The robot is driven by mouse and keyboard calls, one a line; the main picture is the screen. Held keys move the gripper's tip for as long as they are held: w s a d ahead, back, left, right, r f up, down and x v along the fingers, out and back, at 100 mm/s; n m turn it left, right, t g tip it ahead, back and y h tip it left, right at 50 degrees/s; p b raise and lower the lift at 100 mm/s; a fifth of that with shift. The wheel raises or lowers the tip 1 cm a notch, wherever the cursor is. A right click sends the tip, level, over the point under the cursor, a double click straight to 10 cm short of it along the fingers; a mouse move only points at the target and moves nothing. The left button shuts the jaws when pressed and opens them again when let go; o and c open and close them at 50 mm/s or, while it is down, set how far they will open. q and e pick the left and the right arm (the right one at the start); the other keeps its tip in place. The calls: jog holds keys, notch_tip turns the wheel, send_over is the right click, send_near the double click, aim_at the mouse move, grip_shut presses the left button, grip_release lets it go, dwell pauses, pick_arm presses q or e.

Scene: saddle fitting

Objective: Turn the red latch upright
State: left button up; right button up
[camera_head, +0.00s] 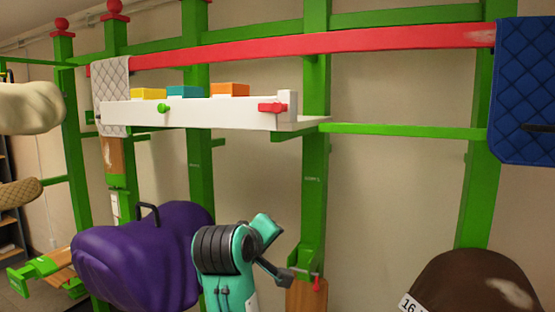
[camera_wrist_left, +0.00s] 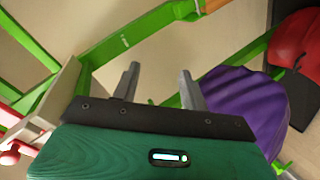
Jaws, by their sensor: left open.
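The red latch (camera_head: 272,108) is at the right end of the white shelf's front face (camera_head: 215,116) in the head view. It lies roughly horizontal, beside a white upright tab. My left gripper (camera_head: 302,275) is well below the shelf, apart from the latch, with its teal wrist at the lower middle. In the left wrist view my left gripper (camera_wrist_left: 160,69) has two grey fingers spread apart with nothing between them. Red parts show at that view's left edge; I cannot tell whether one is the latch. My right gripper is not in view.
A green knob (camera_head: 163,108) sits on the shelf front, with yellow, teal and orange blocks behind. A purple saddle (camera_head: 140,255) is left of my wrist. A green post (camera_head: 313,190) stands behind my gripper. A brown saddle (camera_head: 470,285) is at lower right. Open space lies between.

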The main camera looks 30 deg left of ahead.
pick_arm(q)
notch_tip(320, 180, up, 14)
jog(key=s+n+t, duration=0.1)
jog(key=n+t, duration=0.1)
jog(key=n, duration=0.1)
jog(key=n+t, duration=0.3)
send_near(276, 108)
jog(key=shift+h, duration=0.4)
jog(key=w+p, duration=0.2)
jog(key=w, duration=0.1)
jog(key=w+p, duration=0.2)
jog(key=w, duration=0.1)
jog(key=w+a+p, duration=0.1)
jog(key=w+p, duration=0.1)
jog(key=w, duration=0.1)
jog(key=shift+w+r+p, duration=0.1)
jog(key=shift+r+p, duration=0.25)
jog(key=shift+p, duration=0.05)
jog(key=shift+w+f, duration=0.15)
jog(key=shift+w, duration=0.55)
jog(key=shift+c, duration=0.2)
jog(key=c, duration=0.9)
